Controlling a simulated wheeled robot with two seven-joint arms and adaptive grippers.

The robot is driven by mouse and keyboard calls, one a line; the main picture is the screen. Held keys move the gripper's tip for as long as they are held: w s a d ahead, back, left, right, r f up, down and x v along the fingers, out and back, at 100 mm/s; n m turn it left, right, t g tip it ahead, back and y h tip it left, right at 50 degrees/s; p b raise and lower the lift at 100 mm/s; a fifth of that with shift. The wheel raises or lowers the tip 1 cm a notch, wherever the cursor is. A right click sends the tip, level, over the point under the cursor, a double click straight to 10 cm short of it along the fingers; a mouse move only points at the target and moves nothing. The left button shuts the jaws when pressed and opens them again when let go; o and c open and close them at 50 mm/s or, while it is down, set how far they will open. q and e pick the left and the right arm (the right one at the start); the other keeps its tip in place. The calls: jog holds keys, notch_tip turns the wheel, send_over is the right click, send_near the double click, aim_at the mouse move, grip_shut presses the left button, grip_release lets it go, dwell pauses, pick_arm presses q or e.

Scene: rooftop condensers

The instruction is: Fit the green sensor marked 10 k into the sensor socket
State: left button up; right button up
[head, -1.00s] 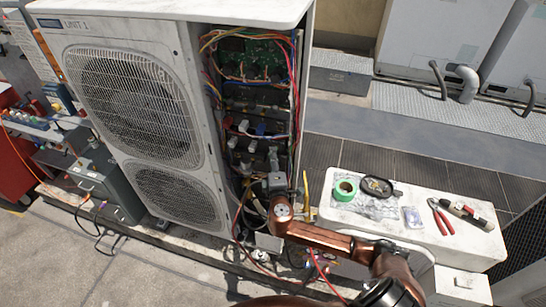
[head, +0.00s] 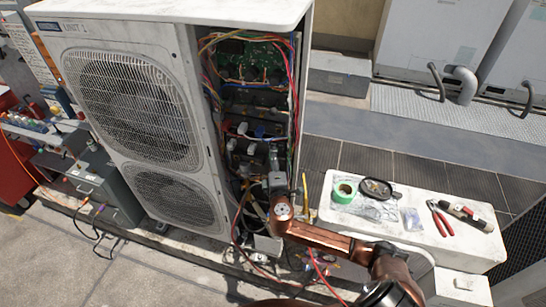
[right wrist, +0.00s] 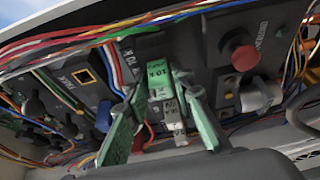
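The green sensor (right wrist: 157,73) marked 10 k is between my right gripper's fingertips in the right wrist view. My right gripper (right wrist: 161,84) looks shut on it, with a green finger against each side. A second 10 K label (right wrist: 127,54) is on the dark panel beside the sensor. The sensor socket appears to be behind the sensor; its opening is hidden, and I cannot tell how far in the sensor is. In the head view my right gripper (head: 273,156) reaches into the open side of the condenser (head: 197,60). My left gripper is not in view.
Colored wires (right wrist: 75,42) cross close above the gripper. A red button (right wrist: 244,58) stands to the right. A square port (right wrist: 82,76) is to the left. A white bench (head: 400,235) holds green tape (head: 344,191) and red pliers (head: 439,217).

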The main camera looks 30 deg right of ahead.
jog(key=o, duration=0.3)
jog(key=shift+o, duration=0.2)
jog(key=v, duration=1.2)
